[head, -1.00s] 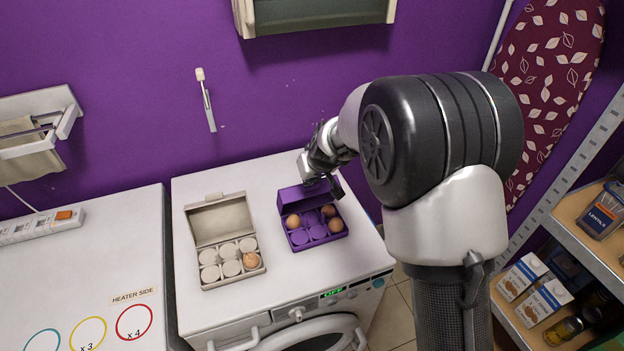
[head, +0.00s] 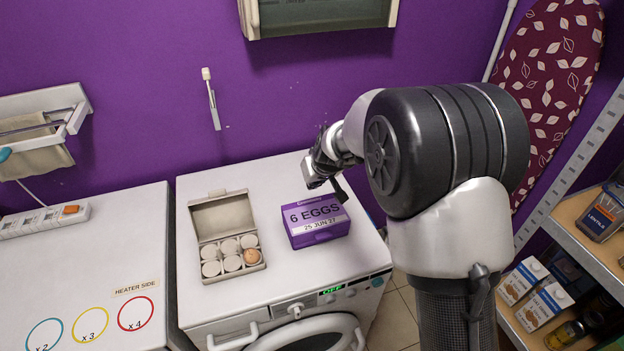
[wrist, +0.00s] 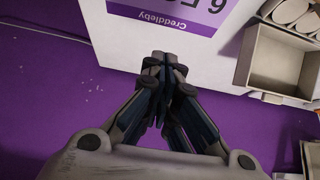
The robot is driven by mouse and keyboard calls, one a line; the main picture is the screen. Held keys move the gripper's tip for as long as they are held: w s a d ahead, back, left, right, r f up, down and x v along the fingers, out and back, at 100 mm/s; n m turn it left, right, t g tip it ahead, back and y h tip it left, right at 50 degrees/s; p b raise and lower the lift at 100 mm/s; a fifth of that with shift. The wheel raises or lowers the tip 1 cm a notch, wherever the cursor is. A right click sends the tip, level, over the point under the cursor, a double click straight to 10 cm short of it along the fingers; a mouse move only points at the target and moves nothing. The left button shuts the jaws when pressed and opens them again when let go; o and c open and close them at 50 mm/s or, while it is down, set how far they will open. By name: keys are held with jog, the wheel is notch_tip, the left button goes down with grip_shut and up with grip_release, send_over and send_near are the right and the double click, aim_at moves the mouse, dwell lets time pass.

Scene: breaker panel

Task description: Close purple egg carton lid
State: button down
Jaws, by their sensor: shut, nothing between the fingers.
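The purple egg carton (head: 318,232) sits on the white washing machine with its lid (head: 316,213) down, its "6 EGGS" label facing up. Its eggs are hidden under the lid. In the wrist view, part of the lid (wrist: 180,14) shows at the top edge. My gripper (head: 325,183) is at the carton's back edge, a little above the machine top. In the wrist view my gripper (wrist: 165,62) has its fingers together and empty, apart from the lid. I cannot tell whether the lid is fully latched.
A grey egg carton (head: 228,240) stands open to the left with one brown egg (head: 251,256). The washing machine top (head: 270,285) has free room in front. The purple wall (head: 290,110) is close behind. A shelf (head: 560,235) with cartons stands at the right.

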notch_tip(320, 180, up, 5)
jog(key=p, duration=0.3)
jog(key=s+d+f+b, duration=0.3)
jog(key=s+f+b, duration=0.3)
jog(key=s, duration=0.1)
jog(key=s+d+r+m, duration=0.1)
jog(key=s+d+r, duration=0.2)
jog(key=s+r, duration=0.3)
jog(key=s+d+r, duration=0.3)
jog(key=s+r, duration=0.2)
jog(key=s, duration=0.1)
jog(key=s+d+r+m+g+h, duration=0.1)
jog(key=s+d, duration=0.3)
jog(key=s, duration=0.6)
jog(key=s+d+r+m+h, duration=0.1)
jog(key=s+d, duration=0.4)
jog(key=s, duration=0.6)
jog(key=shift+d+m+g+h, duration=0.15)
jog(key=shift+m+g+h, duration=0.25)
jog(key=shift+m, duration=0.4)
